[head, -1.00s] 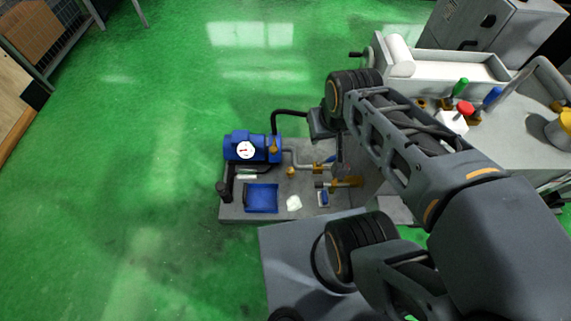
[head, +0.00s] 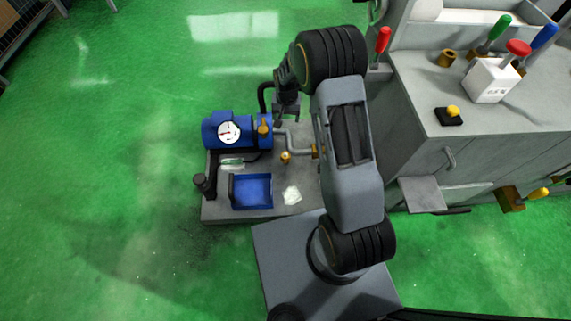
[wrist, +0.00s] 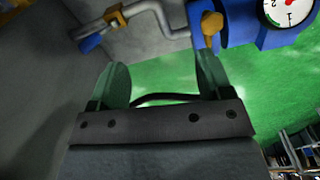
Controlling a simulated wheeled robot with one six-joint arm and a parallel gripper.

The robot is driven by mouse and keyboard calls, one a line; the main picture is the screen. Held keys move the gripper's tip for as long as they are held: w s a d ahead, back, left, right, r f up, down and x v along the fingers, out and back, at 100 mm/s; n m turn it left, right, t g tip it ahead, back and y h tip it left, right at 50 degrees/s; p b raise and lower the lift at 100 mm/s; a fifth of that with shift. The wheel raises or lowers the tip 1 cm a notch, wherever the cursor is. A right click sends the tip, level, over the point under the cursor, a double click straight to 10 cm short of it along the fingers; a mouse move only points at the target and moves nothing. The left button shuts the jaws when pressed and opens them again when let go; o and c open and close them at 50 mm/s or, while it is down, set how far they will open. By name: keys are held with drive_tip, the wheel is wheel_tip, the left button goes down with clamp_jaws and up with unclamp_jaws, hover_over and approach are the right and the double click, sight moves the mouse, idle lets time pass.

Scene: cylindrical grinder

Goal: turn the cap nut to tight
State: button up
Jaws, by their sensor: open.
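The small blue pump (head: 225,131) with a round white dial (head: 229,132) stands on a grey plate. A brass fitting (head: 264,127) sits at its right end; it also shows in the wrist view (wrist: 212,27). A second small brass piece (head: 286,157) stands in front of the pipe. I cannot tell for sure which brass piece is the cap nut. My gripper (wrist: 160,78) is open and empty, its two green fingers apart. The right finger's tip is near the pump's brass fitting in the picture; contact cannot be told. In the head view my wrist partly hides the pipework.
A grey pipe (head: 298,147) leads right from the pump. The wrist view shows a blue-handled valve (wrist: 93,42). A grey cabinet (head: 440,160) stands right. Green floor is free at left.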

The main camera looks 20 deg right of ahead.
sight(286, 154)
drive_tip(key=shift+m+g, duration=0.3)
drive_tip(key=shift+m, duration=0.1)
drive_tip(key=f+b, duration=0.2)
drive_tip(key=f, duration=0.7)
drive_tip(key=f+b, duration=0.3)
drive_tip(key=f, duration=0.7)
drive_tip(key=w+f+b, duration=0.1)
drive_tip(key=f+b, duration=0.2)
drive_tip(key=f, duration=0.7)
drive_tip(key=shift+c, duration=0.3)
drive_tip(key=c, duration=0.9)
drive_tip(key=shift+o, duration=0.2)
